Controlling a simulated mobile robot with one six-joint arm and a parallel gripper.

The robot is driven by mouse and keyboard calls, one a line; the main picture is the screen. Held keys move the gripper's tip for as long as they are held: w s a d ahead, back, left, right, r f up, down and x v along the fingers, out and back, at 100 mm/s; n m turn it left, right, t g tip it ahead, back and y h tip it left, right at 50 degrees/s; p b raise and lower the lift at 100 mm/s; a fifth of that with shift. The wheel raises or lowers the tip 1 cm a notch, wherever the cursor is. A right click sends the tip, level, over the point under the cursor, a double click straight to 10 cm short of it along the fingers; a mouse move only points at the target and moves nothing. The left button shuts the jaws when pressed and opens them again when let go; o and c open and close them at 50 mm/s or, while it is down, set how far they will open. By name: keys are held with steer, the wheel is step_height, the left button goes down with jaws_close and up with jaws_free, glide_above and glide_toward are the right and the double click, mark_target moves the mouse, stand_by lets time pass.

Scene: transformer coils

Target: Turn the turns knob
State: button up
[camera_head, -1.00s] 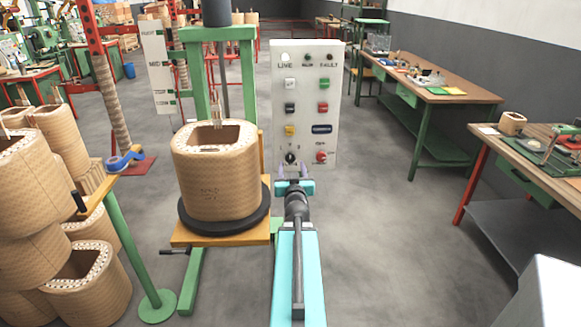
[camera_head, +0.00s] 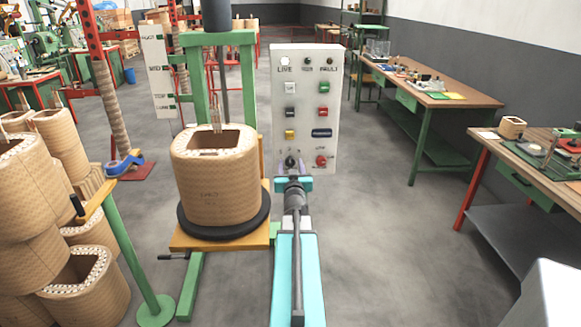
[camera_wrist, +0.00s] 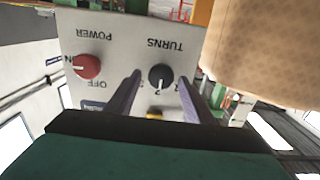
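The turns knob (camera_wrist: 160,77) is a round black knob with a white pointer line, under the upside-down label TURNS in the wrist view. Its pointer is directed toward the bottom of that picture, near a digit that looks like 2. In the head view the turns knob (camera_head: 291,162) sits low on the light grey control panel (camera_head: 281,100). My gripper (camera_head: 292,172) is in front of it. In the wrist view its two purple-grey fingers stand on either side of the knob, open, with a visible gap on each side. Whether the tips reach the knob's depth is unclear.
A red POWER knob (camera_wrist: 86,66) is close beside one finger. A large tan coil (camera_head: 215,185) stands on a black turntable (camera_head: 240,229) left of my arm. Coils are stacked at far left. Workbenches (camera_head: 470,95) line the right; the floor between is clear.

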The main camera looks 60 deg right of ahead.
steer(key=c, duration=0.7)
steer(key=shift+a, duration=0.3)
steer(key=shift+c, duration=0.8)
steer(key=shift+d, duration=0.25)
steer(key=shift+d+r, duration=0.1)
steer(key=shift+r, duration=0.1)
